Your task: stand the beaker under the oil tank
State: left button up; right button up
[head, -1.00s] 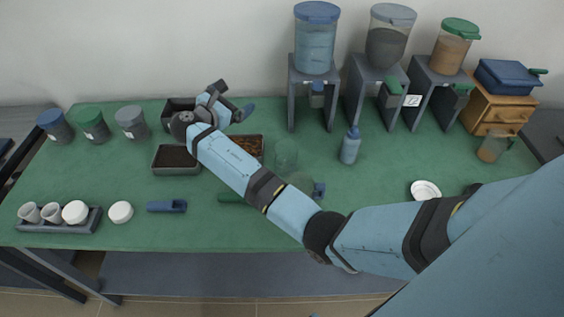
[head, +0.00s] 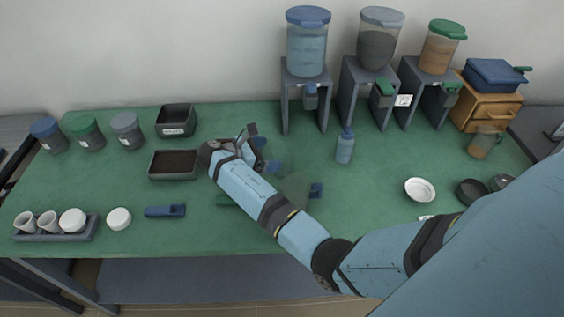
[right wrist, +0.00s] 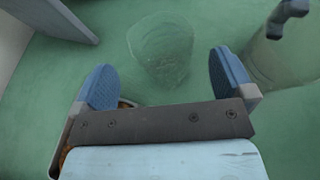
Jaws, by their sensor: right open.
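A clear glass beaker (right wrist: 162,48) stands on the green table. In the head view it is faint and partly hidden by my right gripper (head: 265,154). My right gripper also shows in the right wrist view (right wrist: 162,78); its blue fingers are open and empty, with the beaker ahead, between their lines and just beyond the tips. Three tanks stand on grey stands at the back: a blue-lidded one with blue liquid (head: 307,50), a grey-lidded one with dark contents (head: 376,50) and a green-lidded one with brown contents (head: 438,54). I cannot read which holds oil. My left gripper is out of view.
A clear vessel with a blue handle (head: 298,188) stands close to the beaker, on the right in the wrist view. A blue bottle (head: 345,148) stands before the tanks. Dark trays (head: 174,177) lie left of my gripper. A white dish (head: 420,189) lies front right.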

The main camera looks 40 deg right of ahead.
aim_at(291, 152)
jog(key=x, duration=0.5)
jog(key=shift+s+d+r, duration=0.1)
jog(key=shift+s, duration=0.1)
jog(key=c, duration=1.1)
jog(key=shift+r, duration=0.15)
